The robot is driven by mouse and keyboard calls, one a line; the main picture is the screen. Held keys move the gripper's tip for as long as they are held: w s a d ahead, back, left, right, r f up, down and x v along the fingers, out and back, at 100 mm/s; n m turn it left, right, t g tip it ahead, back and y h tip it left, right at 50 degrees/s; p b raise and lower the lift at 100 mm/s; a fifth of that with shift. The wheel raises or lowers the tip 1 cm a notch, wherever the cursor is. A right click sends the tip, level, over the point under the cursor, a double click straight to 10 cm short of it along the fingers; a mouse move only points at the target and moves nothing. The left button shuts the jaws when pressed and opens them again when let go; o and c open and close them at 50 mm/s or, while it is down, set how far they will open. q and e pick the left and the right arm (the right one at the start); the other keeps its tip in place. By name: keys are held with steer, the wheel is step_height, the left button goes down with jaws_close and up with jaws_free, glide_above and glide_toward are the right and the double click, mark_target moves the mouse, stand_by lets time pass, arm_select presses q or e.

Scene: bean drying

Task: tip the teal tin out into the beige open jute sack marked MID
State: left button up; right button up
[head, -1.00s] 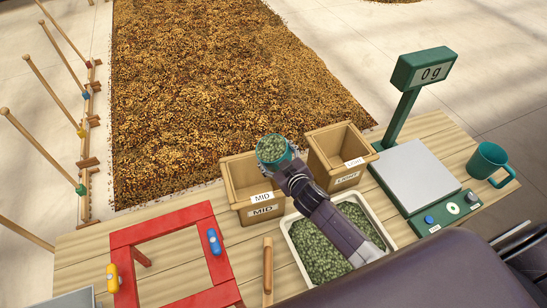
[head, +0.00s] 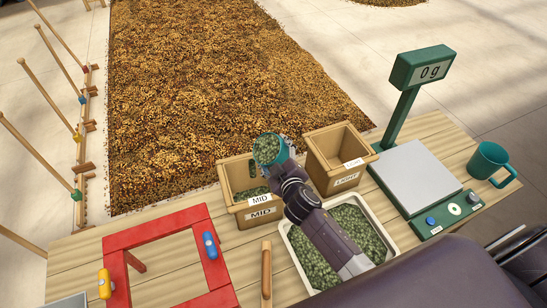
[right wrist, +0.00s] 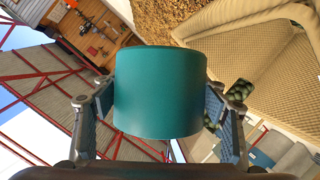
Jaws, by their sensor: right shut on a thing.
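The teal tin (head: 284,152) is tilted over the right side of the beige open sack marked MID (head: 240,219), with green beans showing in its mouth. My right gripper (head: 283,165) is shut on the tin. In the right wrist view the tin's teal wall (right wrist: 160,92) sits between the two fingers. Green beans lie inside the MID sack, and a few green beans show near its back wall. In the right wrist view, a woven beige wall (right wrist: 265,55) and a small clump of green beans (right wrist: 239,90) show to the right. My left gripper is not in view.
A sack marked LIGHT (head: 318,170) stands right of MID. A white tray (head: 286,243) of green beans lies in front, under my right arm. A green scale (head: 412,177) reading 0 g, a teal mug (head: 486,161), a red frame (head: 150,232) and a wooden stick (head: 266,270) share the table.

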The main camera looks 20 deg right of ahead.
steer(key=shift+r+n+h, duration=0.1)
steer(key=shift+n+h, duration=0.2)
steer(key=shift+n, duration=0.1)
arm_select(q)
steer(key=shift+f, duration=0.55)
arm_select(e)
steer(key=n+b, duration=0.1)
steer(key=b, duration=0.1)
steer(key=shift+a+f+b, duration=0.15)
steer(key=shift+f+b, duration=0.05)
steer(key=shift+b, duration=0.15)
steer(key=shift+r+n+t+h+b, duration=0.1)
steer(key=shift+n+t+h+b, duration=0.2)
steer(key=shift+b, duration=0.1)
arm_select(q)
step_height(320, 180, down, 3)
arm_select(e)
steer(key=shift+r, duration=0.15)
